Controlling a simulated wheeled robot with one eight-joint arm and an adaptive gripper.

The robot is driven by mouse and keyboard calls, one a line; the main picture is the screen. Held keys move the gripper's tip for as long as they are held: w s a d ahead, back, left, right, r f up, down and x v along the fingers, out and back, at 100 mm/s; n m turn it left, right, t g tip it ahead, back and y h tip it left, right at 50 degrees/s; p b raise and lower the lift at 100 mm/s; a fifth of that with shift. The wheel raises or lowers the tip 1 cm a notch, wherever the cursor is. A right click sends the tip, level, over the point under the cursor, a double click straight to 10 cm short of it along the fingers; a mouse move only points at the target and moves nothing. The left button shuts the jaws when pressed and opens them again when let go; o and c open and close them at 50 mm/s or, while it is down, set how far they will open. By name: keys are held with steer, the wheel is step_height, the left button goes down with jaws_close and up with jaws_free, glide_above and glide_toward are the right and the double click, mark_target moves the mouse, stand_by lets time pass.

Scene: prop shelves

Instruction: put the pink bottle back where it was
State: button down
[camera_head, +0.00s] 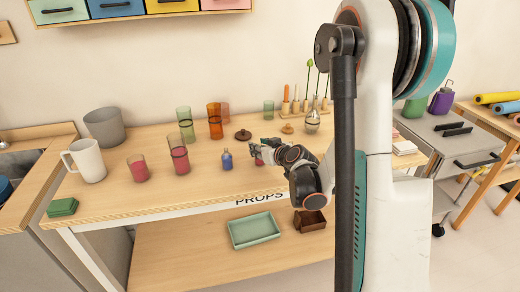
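A small pink-red thing (259,162), which may be the pink bottle, shows just below the tip of my gripper (255,151). Most of it is hidden by my gripper and wrist, so its shape is unclear. My gripper is low over the middle of the props table (205,198), close to its front edge. The fingers are small and partly covered, so I cannot tell whether they are open or closed on it. A small blue bottle (227,160) stands upright just left of my gripper.
Red-tinted glasses (179,160), an orange glass (215,122), a white pitcher (87,160) and a grey pot (104,127) stand to the left. A brown lid (243,135) and a clear flask (312,121) are behind. A green tray (254,231) lies on the lower shelf.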

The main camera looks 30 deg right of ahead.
steer(key=shift+f, duration=0.15)
steer(key=c, duration=1.2)
jaws_free()
steer(key=shift+o, duration=0.2)
steer(key=shift+s+r, duration=0.3)
steer(key=shift+r, duration=0.05)
steer(key=p+v, duration=0.4)
steer(key=v, duration=0.7)
steer(key=shift+s, duration=0.15)
